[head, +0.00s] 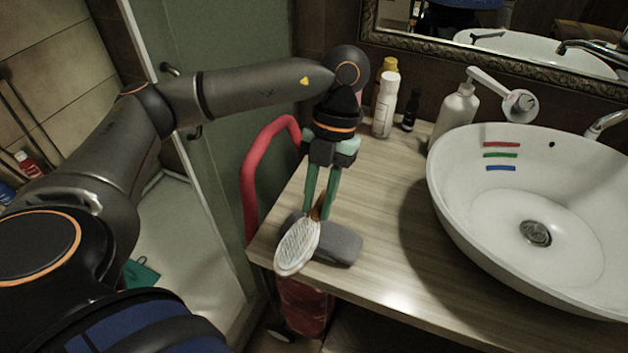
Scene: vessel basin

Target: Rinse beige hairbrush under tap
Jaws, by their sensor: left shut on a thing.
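The beige hairbrush (298,247) is at the left end of the wooden counter, its pale bristle head tilted down toward the front edge. My left gripper (318,210) points down and is shut on its brown handle. The brush head overlaps a grey rounded object (338,245) on the counter; I cannot tell whether they touch. The white vessel basin (447,205) stands to the right, with a drain in its middle. The tap (606,124) shows only in part at the right edge. My right gripper is not in view.
Red, green and blue stripes mark the basin's inner wall. The counter (400,262) between brush and basin is clear.

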